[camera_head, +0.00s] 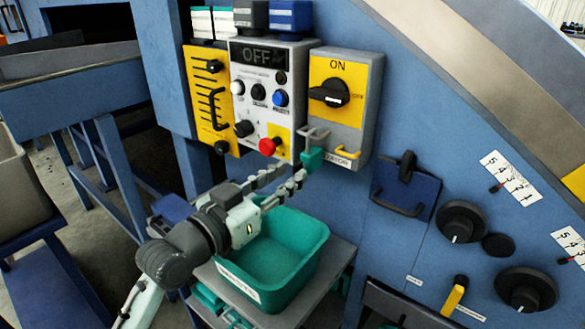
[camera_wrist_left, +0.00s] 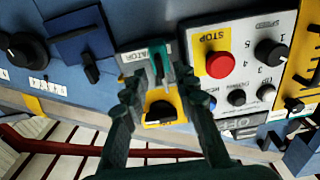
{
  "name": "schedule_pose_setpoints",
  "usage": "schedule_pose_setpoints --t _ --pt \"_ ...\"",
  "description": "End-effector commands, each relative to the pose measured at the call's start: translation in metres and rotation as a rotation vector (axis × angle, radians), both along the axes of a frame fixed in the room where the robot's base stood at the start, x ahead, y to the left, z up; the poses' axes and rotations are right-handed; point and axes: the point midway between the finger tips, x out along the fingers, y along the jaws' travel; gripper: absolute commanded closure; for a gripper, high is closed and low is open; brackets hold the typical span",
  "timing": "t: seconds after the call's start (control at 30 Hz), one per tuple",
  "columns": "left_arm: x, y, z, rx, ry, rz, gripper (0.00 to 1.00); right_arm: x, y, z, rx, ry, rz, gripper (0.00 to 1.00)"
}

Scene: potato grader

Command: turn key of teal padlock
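The teal padlock (camera_head: 312,160) hangs from a grey hasp (camera_head: 313,136) at the lower left of the grey and yellow isolator box (camera_head: 357,130). The padlock also shows in the left wrist view (camera_wrist_left: 157,49), between the fingers as seen there. Its key cannot be made out clearly. My left gripper (camera_head: 293,172) is open, its two fingers spread and pointing at the padlock from the lower left. I cannot tell whether either finger touches it. The left wrist view shows the open fingers (camera_wrist_left: 160,80) on both sides of the padlock. My right gripper is not in view.
The control panel (camera_head: 245,95), with a red stop button (camera_head: 269,146) and an OFF display, is close left of the padlock. A teal bin (camera_head: 318,250) stands on a grey stand below my left gripper. A blue switch plate (camera_head: 405,190) is to the right.

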Motion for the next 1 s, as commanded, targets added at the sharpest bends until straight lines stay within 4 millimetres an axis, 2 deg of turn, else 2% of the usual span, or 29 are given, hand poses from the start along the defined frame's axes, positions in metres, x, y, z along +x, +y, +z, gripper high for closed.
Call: schedule_pose_setpoints --t 0.2,0.47,0.7,1.0 --pt "0.016 -0.012 0.000 -0.001 0.001 0.000 0.72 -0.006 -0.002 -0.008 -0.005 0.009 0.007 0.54" --pt "0.017 -0.013 -0.001 0.001 0.001 0.000 0.72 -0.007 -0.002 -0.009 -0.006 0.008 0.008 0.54" --pt "0.017 -0.013 -0.001 0.001 0.001 0.000 0.99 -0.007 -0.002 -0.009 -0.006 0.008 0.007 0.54" --pt "0.017 -0.012 -0.001 -0.002 0.003 0.000 1.00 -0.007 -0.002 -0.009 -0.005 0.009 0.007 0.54"
